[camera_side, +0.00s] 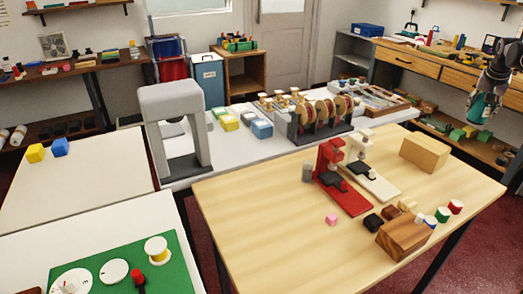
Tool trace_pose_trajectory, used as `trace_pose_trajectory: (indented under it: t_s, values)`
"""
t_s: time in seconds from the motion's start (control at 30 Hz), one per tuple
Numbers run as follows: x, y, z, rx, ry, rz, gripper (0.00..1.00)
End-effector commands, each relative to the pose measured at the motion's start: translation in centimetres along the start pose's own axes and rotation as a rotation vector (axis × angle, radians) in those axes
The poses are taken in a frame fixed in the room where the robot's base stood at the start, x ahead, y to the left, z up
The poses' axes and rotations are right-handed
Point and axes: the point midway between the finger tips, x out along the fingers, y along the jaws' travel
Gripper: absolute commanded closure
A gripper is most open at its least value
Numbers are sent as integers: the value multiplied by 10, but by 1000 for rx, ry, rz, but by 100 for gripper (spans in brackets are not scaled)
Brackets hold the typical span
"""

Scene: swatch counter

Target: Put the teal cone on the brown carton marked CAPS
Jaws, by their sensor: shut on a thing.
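My gripper (489,88) is at the upper right, pointing down beyond the right side of the wooden table. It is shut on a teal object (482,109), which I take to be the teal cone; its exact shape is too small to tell. It hangs in the air, apart from the table. A tan box (425,153) sits at the table's back right. A darker brown wood-grained box (402,239) sits at the front right. No CAPS marking is readable on either, so I cannot tell which is the carton.
The wooden table (250,205) holds red (343,190) and cream (374,182) stands, a grey cylinder (308,172), a pink block (331,220) and dark blocks (373,222). Small coloured cylinders (443,214) stand beside the brown box. The table's left part is clear.

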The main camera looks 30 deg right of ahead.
Motion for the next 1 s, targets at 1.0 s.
trace_pose_trajectory:
  t_s: [1.0]
  values:
    - [92, -115, 24, 1, 0, 1, 83]
